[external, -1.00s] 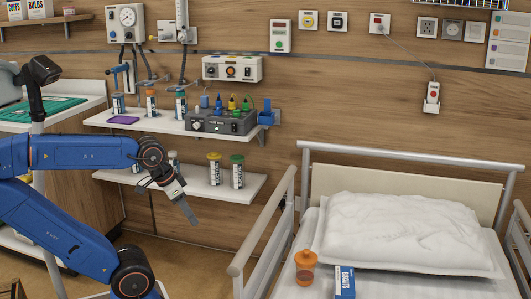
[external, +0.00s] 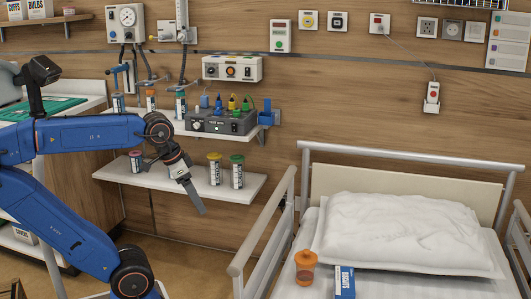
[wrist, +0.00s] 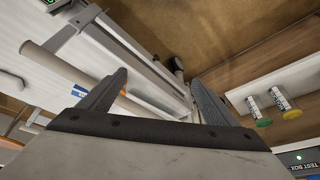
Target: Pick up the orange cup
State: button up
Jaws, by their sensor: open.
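The orange cup (external: 305,267) stands upright on the bed near its left side, left of a blue and white box. It has an orange lid and a see-through orange body. My gripper (external: 200,208) is in front of the lower wall shelf, up and left of the cup in the external view, well apart from it. In the wrist view my gripper (wrist: 160,85) shows two grey fingers spread apart with nothing between them. A small orange patch at the left finger may be the cup, but the finger hides most of it.
The bed's left side rail (external: 262,222) stands between my gripper and the cup. The blue and white box (external: 344,283) lies close beside the cup, and a white pillow (external: 400,232) is behind. The lower shelf (external: 255,183) holds yellow-lidded and green-lidded jars near my gripper.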

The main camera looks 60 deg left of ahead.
jog(key=w+d+r+m+g, duration=0.1)
jog(key=w+d+r+m, duration=0.15)
jog(key=w, duration=0.45)
jog(key=m+g, duration=0.3)
jog(key=m, duration=0.9)
send_over(307, 254)
jog(key=a, duration=0.2)
notch_tip(307, 254, down, 4)
jog(key=shift+m, duration=0.25)
jog(key=f, duration=1.3)
jog(key=w+f, duration=0.1)
jog(key=f, duration=0.5)
jog(key=shift+d+f, duration=0.3)
jog(key=shift+f, duration=0.05)
jog(key=shift+s+a+f, duration=0.1)
jog(key=shift+s+f, duration=0.05)
jog(key=shift+f, duration=1.25)
jog(key=shift+s+f, duration=0.1)
jog(key=shift+f, duration=1.25)
jog(key=c, duration=1.1)
jog(key=shift+r, duration=0.1)
jog(key=shift+c, duration=0.2)
